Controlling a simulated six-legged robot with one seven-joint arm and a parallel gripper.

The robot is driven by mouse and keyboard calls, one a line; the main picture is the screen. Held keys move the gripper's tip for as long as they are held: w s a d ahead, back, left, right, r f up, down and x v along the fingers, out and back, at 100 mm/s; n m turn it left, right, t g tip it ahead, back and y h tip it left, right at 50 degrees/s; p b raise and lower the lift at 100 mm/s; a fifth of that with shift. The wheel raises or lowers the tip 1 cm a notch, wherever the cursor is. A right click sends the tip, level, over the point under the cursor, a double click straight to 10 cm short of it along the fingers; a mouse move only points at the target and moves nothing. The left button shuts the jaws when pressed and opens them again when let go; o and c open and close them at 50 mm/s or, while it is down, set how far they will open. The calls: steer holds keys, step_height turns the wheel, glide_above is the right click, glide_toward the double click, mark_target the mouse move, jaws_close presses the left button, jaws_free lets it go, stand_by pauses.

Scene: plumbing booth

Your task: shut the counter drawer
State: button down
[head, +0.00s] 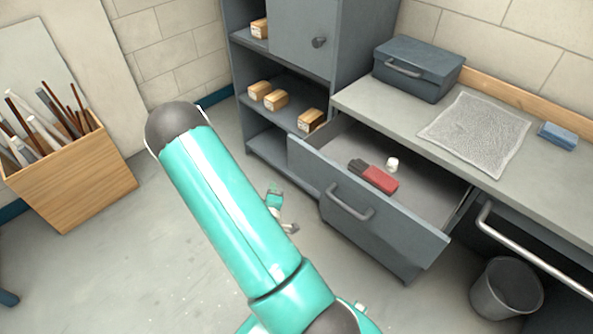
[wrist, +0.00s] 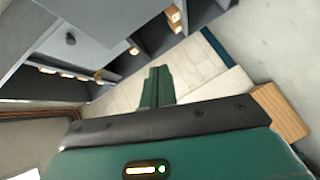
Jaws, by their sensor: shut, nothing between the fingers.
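The counter drawer (head: 385,234) stands pulled out from under the counter (head: 395,118) in the head view. It has a grey front with a bar handle (head: 349,203). Inside lie a red and dark object (head: 379,179) and a small white piece (head: 392,164). My gripper (wrist: 157,88) shows in the wrist view with its green fingers together and nothing between them. I cannot make out the drawer in the wrist view. My arm fills the middle of the head view, left of the drawer, and I cannot clearly tell my fingertips there.
A grey cabinet (head: 300,45) with small boxes on its shelves stands left of the drawer. A toolbox (head: 418,68), a mat (head: 478,133) and a blue block (head: 558,136) lie on the counter. A bin (head: 506,289) stands at right, a wooden crate (head: 72,184) at left.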

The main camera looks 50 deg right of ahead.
steer(key=s+d+f+n+t+h, duration=0.1)
steer(key=s+f+n, duration=0.15)
steer(key=s, duration=0.25)
steer(key=n, duration=0.2)
glide_toward(297, 161)
steer(key=shift+m+t, duration=0.25)
steer(key=shift+t, duration=0.15)
steer(key=x, duration=0.5)
steer(key=shift+w+a+f, duration=0.25)
steer(key=shift+w+f, duration=0.1)
steer(key=shift+f, duration=0.05)
steer(key=shift+d, duration=0.6)
steer(key=d, duration=0.8)
steer(key=s+d, duration=0.1)
steer(key=d, duration=0.7)
steer(key=s+d, duration=0.1)
steer(key=d, duration=0.7)
steer(key=shift+s, duration=0.2)
steer(key=shift+s+d+r+h, duration=0.1)
steer(key=shift+d+r+h, duration=0.05)
steer(key=shift+d+h, duration=0.2)
